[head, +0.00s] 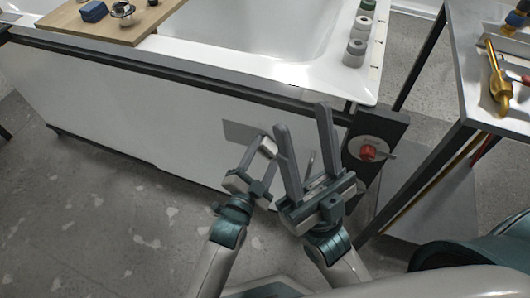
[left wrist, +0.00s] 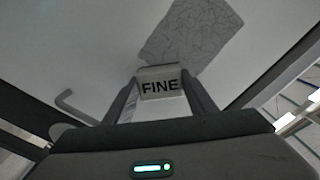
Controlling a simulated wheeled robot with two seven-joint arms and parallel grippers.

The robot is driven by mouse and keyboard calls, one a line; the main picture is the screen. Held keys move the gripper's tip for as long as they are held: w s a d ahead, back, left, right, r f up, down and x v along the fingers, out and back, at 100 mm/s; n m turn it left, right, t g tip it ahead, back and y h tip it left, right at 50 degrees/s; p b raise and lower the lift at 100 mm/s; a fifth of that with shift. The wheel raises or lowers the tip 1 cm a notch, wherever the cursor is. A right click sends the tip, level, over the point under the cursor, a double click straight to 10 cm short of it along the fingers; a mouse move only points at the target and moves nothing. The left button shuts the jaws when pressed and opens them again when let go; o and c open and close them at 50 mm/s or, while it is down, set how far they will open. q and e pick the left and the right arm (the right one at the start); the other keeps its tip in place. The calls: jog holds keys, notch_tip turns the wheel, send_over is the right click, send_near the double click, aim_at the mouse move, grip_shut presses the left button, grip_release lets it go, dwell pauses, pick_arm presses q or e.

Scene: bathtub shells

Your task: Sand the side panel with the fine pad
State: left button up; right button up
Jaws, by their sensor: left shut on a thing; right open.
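The white side panel (head: 120,110) of the bathtub spans the head view and fills the left wrist view (left wrist: 90,45). A grey scuffed patch (head: 238,131) is on it; it also shows in the left wrist view (left wrist: 190,35). My left gripper (head: 264,150) is shut on the fine pad (left wrist: 160,82), a pale block lettered FINE. The pad is near the patch's lower edge; I cannot tell whether it touches the panel. My right gripper (head: 302,135) is open and empty, fingers up, just right of the left gripper, in front of the panel's right end.
A dark plate with a red knob (head: 367,152) is at the tub's right end. A wooden board (head: 110,28) holds a blue block (head: 94,11). A metal table (head: 477,90) with brass fittings (head: 500,85) stands right. Floor at left is open.

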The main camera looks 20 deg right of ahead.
aim_at(244, 135)
pick_arm(q)
jog(key=shift+w+r, duration=0.15)
jog(key=shift+r, duration=0.05)
jog(key=shift+w+a+f+p, duration=0.1)
jog(key=shift+w+a+p, duration=0.35)
jog(key=shift+a, duration=0.4)
jog(key=shift+w+a+f+p, duration=0.1)
jog(key=shift+w+a+p, duration=0.2)
jog(key=shift+w+a, duration=0.35)
jog(key=shift+s+a, duration=0.1)
jog(key=shift+s, duration=0.1)
jog(key=shift+w+a+p, duration=0.35)
jog(key=shift+w+a, duration=0.3)
jog(key=shift+a, duration=0.1)
jog(key=shift+w+a, duration=0.55)
jog(key=shift+a, duration=0.1)
jog(key=shift+w+a, duration=0.1)
jog(key=shift+a, duration=0.05)
jog(key=shift+w+a+p, duration=0.3)
jog(key=shift+w+a, duration=0.15)
jog(key=shift+a, duration=0.25)
jog(key=shift+w+a+p, duration=0.25)
jog(key=shift+w+a, duration=0.2)
jog(key=shift+a, duration=0.25)
